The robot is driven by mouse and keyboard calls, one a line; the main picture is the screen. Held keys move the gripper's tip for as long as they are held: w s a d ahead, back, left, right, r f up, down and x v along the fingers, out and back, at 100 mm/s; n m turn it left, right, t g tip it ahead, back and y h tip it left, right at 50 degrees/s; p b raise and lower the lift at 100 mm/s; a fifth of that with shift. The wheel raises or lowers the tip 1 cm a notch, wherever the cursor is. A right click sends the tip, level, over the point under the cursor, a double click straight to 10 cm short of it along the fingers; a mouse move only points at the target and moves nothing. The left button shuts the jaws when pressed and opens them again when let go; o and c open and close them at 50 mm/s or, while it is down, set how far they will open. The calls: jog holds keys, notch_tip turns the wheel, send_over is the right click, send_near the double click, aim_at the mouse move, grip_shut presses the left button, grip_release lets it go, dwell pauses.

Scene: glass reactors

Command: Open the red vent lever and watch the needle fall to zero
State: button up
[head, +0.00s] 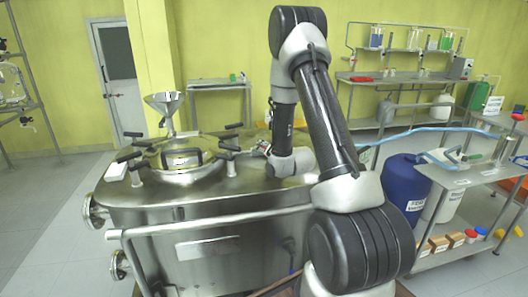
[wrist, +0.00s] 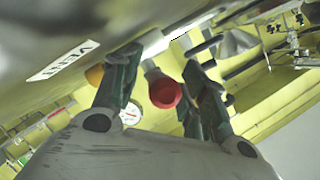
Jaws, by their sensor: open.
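In the wrist view, a round red knob (wrist: 164,93) on a pale stem, seemingly the red vent lever's end, shows between the two fingers of my gripper (wrist: 160,68). The fingers are apart, and I cannot tell whether either touches it. A white label reading VENT (wrist: 63,60) is at the upper left. A small white dial (wrist: 130,114) shows partly behind the left finger; its needle is too small to read. In the head view, my gripper (head: 260,148) is low over the right part of the steel reactor's top (head: 270,185), largely hidden by my arm.
In the head view, a hatch with black-handled clamps (head: 185,156) and a steel funnel (head: 164,102) stand left of my gripper. A blue drum (head: 404,185) and a cart (head: 470,175) are at the right. A yellow part (wrist: 95,75) is beside the left finger in the wrist view.

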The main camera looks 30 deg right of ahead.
grip_shut()
